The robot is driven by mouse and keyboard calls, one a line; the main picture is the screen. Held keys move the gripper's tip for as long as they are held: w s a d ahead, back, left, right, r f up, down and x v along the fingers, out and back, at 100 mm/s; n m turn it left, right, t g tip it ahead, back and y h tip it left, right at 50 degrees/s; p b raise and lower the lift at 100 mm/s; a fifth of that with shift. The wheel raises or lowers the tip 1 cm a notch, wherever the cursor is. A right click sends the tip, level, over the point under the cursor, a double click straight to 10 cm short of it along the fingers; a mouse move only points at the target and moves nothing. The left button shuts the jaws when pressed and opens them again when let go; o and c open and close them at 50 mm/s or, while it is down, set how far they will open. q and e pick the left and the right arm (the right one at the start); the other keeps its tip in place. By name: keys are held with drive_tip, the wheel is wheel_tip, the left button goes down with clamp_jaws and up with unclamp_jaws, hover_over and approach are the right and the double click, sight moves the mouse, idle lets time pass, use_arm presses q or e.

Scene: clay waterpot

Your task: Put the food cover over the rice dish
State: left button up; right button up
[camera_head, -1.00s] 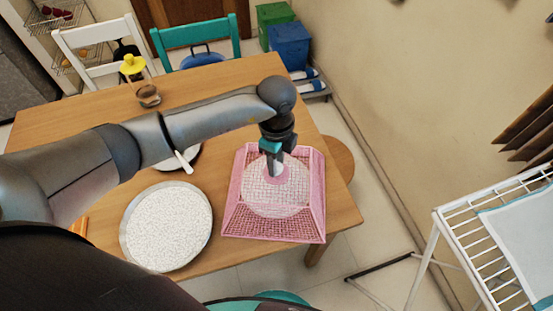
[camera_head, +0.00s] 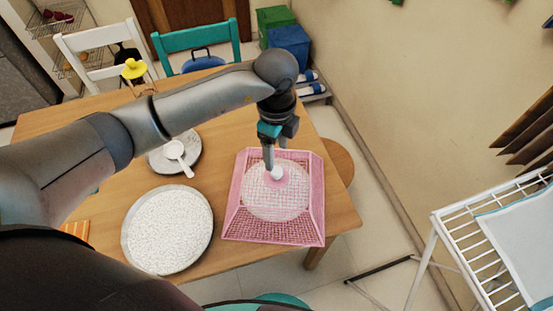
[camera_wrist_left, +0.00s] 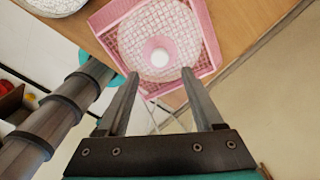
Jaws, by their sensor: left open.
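The food cover (camera_head: 313,205) is a pink mesh pyramid-like frame with a white knob on top, standing upright on the right of the table. It also shows in the left wrist view (camera_wrist_left: 205,30). A pale round shape shows through its mesh; I cannot tell whether it is a dish beneath. A large round metal dish full of white grains like rice (camera_head: 167,230) lies uncovered to the left of the cover. My left gripper (camera_head: 275,155) is open and empty above the knob; in the left wrist view its fingers (camera_wrist_left: 161,73) point toward the knob without gripping it.
The wooden table (camera_head: 225,100) also carries a grey plate with a white spoon (camera_head: 185,160) and an orange item (camera_head: 75,229). Chairs stand at the far side. A white rack (camera_head: 480,225) is at the right. Table surface behind the cover is bare.

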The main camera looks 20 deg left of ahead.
use_arm(q)
wheel_tip(320, 180, up, 6)
idle(0.5)
